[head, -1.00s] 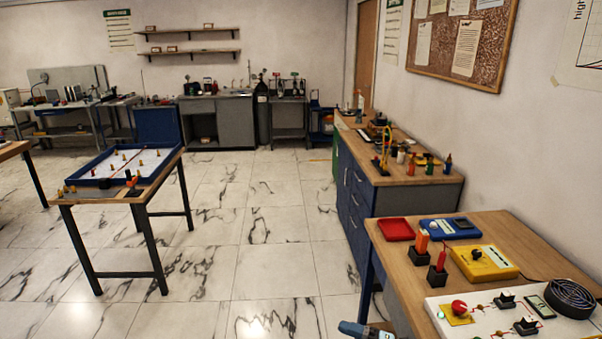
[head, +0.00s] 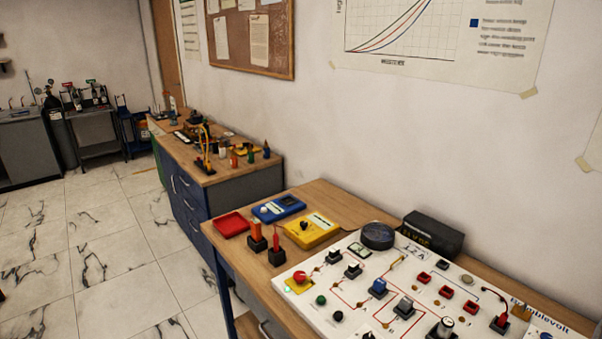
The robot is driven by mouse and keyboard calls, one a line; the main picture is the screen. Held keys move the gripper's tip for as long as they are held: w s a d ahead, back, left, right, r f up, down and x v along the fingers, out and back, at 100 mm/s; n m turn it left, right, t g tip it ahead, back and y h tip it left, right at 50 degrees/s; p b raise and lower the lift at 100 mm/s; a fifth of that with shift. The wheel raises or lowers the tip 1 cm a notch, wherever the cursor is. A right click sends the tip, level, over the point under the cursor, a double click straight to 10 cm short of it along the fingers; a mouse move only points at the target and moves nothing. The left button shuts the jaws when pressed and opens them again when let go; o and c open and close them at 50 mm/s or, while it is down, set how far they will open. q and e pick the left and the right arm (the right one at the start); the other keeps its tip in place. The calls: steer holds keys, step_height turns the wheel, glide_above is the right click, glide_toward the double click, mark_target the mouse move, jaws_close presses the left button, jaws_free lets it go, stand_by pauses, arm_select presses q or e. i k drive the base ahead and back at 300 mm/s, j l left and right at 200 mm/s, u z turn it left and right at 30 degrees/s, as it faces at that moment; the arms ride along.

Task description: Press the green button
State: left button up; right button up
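A white panel board (head: 357,291) lies on the wooden bench at the lower right. A small dark green round knob or button (head: 321,300) sits near its front left edge, beside a black one (head: 338,316). A red mushroom-shaped button (head: 300,278) on a yellow plate is just behind them. A small light green spot, perhaps a lamp, shows at the plate's left edge (head: 287,289). Neither of my grippers is in view, and nothing covers the green button.
The wooden bench (head: 335,206) also holds a red tray (head: 231,225), a blue meter (head: 278,208), a yellow meter (head: 312,230) and a black round fan-like part (head: 377,235). A dark box (head: 432,234) stands by the wall. The floor to the left is clear.

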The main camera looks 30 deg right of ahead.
mark_target(321, 298)
steer(key=j+z, duration=0.1)
steer(key=z, duration=0.35)
steer(key=j+z, duration=0.1)
steer(key=z, duration=0.4)
steer(key=j+z, duration=0.15)
steer(key=z, duration=0.3)
steer(key=j+z, duration=0.15)
steer(key=z, duration=0.35)
steer(key=j+z, duration=0.1)
steer(key=z, duration=0.35)
